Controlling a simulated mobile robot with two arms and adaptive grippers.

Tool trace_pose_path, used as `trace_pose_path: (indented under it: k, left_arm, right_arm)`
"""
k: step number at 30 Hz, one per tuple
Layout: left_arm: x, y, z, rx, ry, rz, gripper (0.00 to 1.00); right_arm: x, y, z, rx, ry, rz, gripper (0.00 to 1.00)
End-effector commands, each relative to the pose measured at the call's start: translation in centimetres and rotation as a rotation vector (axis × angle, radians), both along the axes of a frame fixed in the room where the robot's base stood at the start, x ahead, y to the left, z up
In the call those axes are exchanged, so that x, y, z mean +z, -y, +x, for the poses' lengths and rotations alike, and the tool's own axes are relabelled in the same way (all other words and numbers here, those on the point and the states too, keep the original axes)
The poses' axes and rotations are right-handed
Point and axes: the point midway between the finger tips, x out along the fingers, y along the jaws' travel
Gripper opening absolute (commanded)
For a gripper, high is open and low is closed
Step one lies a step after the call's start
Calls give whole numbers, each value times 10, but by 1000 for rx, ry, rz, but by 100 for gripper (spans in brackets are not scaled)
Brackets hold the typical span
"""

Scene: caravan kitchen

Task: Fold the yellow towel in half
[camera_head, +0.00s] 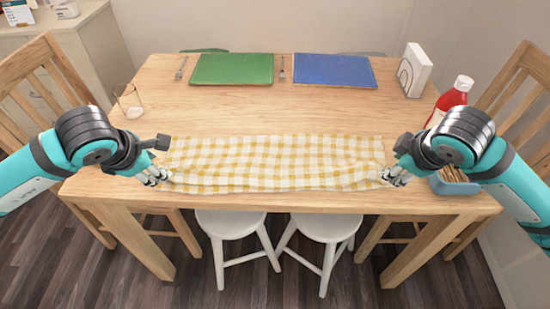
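The yellow and white checked towel (275,163) lies spread in a wide strip along the near part of the wooden table, with wrinkles along its near side. My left gripper (160,178) is at the towel's near left corner. My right gripper (391,178) is at its near right corner. Both grippers are low, at about the height of the tabletop. The fingers are small and overlap the towel's corners in the picture, so I cannot tell whether they are shut on the cloth.
A green placemat (232,69) and a blue placemat (333,70) lie at the back with forks beside them. A glass (128,101) stands left, a napkin holder (414,70) and red bottle (453,98) right. Chairs flank the wooden table (270,113); white stools (230,224) stand in front.

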Motion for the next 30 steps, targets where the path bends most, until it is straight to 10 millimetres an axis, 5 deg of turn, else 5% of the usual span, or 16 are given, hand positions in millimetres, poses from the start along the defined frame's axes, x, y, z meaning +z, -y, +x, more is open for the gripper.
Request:
trace_pose_path:
  k: [9, 20, 30]
  left_arm:
    - [39, 0, -31, -1, 3, 0, 42]
    - [46, 0, -37, 0, 0, 0, 41]
    - [41, 26, -13, -58, 9, -9, 0]
  right_arm:
    - [39, 0, -30, 1, 4, -1, 42]
    - [46, 0, -37, -1, 1, 0, 41]
    - [42, -23, -13, 55, 11, 8, 0]
